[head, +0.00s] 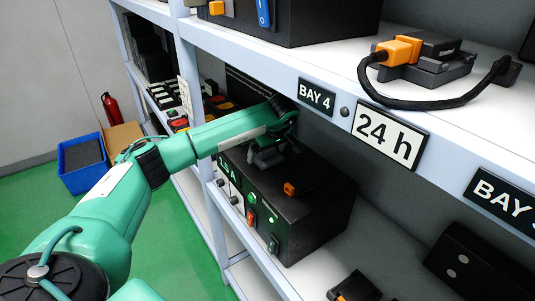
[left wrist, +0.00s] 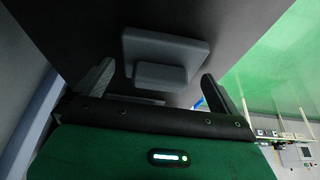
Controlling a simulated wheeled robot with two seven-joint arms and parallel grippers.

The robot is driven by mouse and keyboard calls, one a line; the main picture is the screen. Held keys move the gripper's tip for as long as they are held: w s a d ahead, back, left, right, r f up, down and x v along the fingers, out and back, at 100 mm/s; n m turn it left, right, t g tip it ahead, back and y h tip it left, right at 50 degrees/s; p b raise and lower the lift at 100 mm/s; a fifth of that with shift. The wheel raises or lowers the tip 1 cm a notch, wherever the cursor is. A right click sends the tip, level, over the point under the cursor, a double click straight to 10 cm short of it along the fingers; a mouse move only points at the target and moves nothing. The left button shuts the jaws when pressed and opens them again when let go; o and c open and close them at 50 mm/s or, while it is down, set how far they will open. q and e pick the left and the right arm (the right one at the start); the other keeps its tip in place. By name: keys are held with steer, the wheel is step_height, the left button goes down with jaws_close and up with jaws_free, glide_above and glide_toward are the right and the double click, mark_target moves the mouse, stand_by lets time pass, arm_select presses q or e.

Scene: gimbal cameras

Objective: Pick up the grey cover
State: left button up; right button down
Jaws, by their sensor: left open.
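The grey cover (left wrist: 160,48) shows in the left wrist view as a flat grey plate with a smaller raised block, on the dark top of a box. My left gripper (left wrist: 158,78) is open, one finger on each side of the raised block, with nothing held between them. In the head view my left gripper (head: 275,147) is over the black box (head: 310,215) on the shelf under the BAY 4 sign. Grey shapes there overlap, and I cannot tell cover from fingers. My right gripper is not in view.
The upper shelf edge (head: 345,112) runs close above my left wrist. A power supply with an orange connector (head: 398,50) and black cable lies on the upper shelf. A blue bin (head: 83,165) stands on the floor.

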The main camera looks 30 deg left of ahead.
arm_select(q)
steer(key=shift+c, duration=1.1)
steer(key=c, duration=0.7)
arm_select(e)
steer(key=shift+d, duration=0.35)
